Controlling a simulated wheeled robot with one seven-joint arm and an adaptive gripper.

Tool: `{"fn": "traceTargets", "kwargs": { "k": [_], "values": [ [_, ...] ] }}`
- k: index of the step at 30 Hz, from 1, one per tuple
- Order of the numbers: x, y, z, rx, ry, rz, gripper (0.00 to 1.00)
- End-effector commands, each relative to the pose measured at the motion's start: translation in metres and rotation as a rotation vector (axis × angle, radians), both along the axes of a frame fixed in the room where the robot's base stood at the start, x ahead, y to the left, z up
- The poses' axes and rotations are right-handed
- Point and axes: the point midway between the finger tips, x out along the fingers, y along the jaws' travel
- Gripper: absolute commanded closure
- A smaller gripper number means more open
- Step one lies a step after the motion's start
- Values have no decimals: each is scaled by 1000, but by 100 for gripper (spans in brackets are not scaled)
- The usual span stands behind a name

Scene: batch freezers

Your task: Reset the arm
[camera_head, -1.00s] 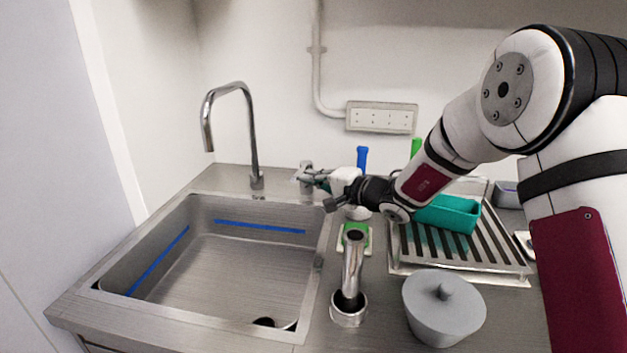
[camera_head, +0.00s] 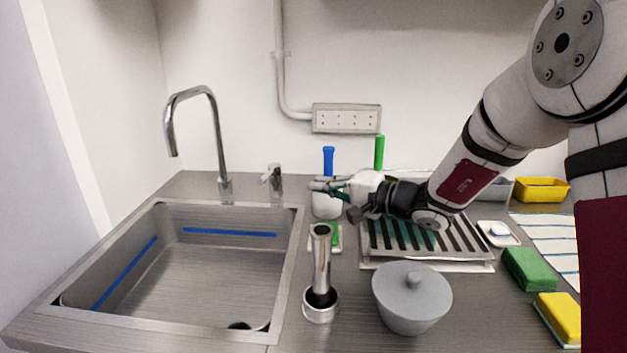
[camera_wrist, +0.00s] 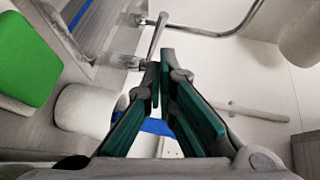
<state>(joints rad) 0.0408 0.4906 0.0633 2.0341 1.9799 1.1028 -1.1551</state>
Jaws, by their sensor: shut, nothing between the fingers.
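My arm reaches in from the right in the head view. My gripper (camera_head: 318,187) is shut and empty, in the air in front of a white cup (camera_head: 326,206) that holds a blue-handled brush (camera_head: 328,160). In the wrist view my gripper's green-padded fingers (camera_wrist: 162,62) meet near their tips with nothing between them. The white cup (camera_wrist: 88,108) is beside the fingers there, with a blue strip behind them.
A sink (camera_head: 200,285) with a faucet (camera_head: 215,130) is at left. Green (camera_head: 530,268) and yellow (camera_head: 560,318) sponges lie at right. The wall is close behind.

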Motion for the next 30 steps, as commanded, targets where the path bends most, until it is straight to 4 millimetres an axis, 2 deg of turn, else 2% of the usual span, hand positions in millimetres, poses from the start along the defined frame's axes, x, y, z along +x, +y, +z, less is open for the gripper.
{"fn": "traceTargets", "kwargs": {
  "k": [2, 5, 8, 9, 14, 17, 21, 27, 30],
  "values": [
    [-11, 1, 10, -12, -2, 24, 100],
    [-41, 7, 30, -56, 7, 92, 100],
    [-89, 12, 53, -137, 26, 188, 100],
    [-110, 12, 61, -179, 37, 227, 100],
    [-192, 1, 81, -369, 86, 343, 100],
    [-240, -14, 87, -505, 118, 385, 100],
    [-299, -47, 90, -710, 154, 400, 100],
    [-368, -109, 94, -1011, 191, 332, 100],
    [-393, -142, 97, -1150, 198, 267, 100]
  ]
}}
